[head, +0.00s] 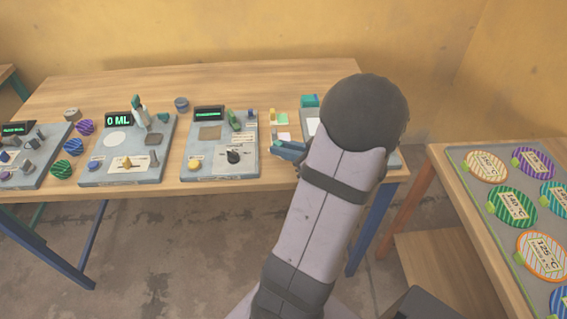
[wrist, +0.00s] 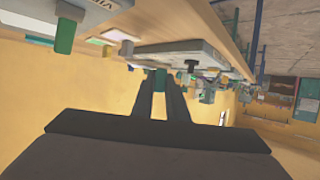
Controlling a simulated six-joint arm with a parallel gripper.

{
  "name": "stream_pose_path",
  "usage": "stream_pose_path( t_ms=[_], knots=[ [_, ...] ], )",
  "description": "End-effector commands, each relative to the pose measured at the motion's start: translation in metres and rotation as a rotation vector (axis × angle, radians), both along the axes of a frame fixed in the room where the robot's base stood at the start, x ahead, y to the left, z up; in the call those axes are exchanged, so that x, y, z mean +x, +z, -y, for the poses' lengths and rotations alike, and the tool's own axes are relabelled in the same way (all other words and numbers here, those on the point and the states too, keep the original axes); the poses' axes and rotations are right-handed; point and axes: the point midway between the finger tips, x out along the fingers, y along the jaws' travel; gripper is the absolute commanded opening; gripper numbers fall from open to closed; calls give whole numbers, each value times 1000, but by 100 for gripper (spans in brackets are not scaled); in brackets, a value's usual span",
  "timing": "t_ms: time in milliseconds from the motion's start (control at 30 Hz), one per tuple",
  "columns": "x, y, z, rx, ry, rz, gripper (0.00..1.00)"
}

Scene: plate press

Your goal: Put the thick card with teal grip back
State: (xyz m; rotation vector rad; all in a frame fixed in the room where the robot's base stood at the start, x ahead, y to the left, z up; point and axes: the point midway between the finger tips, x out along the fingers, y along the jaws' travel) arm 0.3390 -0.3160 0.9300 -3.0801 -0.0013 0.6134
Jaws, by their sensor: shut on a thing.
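In the wrist view my gripper (wrist: 160,80) is shut on a teal piece (wrist: 158,78), which shows between the two dark fingers. I take it for the teal grip of the thick card; the card itself is hard to make out. In the head view my arm covers most of the gripper, and a blue-teal bit (head: 290,149) shows at its left side, over the front of the rightmost board (head: 391,157). A teal block (head: 309,100) stands at the back of that board.
Other grey boards with displays, knobs and levers stand to the left, one reading 0 ML (head: 118,121). Striped round discs (head: 485,166) with labels lie on a tray on the right-hand table. Bare wood (head: 230,85) lies behind the boards.

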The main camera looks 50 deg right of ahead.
Motion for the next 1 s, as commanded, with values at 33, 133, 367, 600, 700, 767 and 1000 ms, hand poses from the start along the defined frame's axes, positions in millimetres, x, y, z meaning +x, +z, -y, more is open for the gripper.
stream_pose_path(
  t_ms=[33, 133, 367, 600, 700, 767, 1000],
  knots=[
    [0, -8, 0, 4, -1, -1, 0],
    [0, -16, 0, 1, -2, 0, 0],
    [0, -20, 0, 0, -1, 0, 0],
    [0, -48, 0, 3, -1, 0, 0],
    [0, -54, 0, 0, 0, 0, 0],
    [0, -55, 0, -1, -1, 0, 0],
    [0, -55, 0, -1, -1, 0, 0]
  ],
)
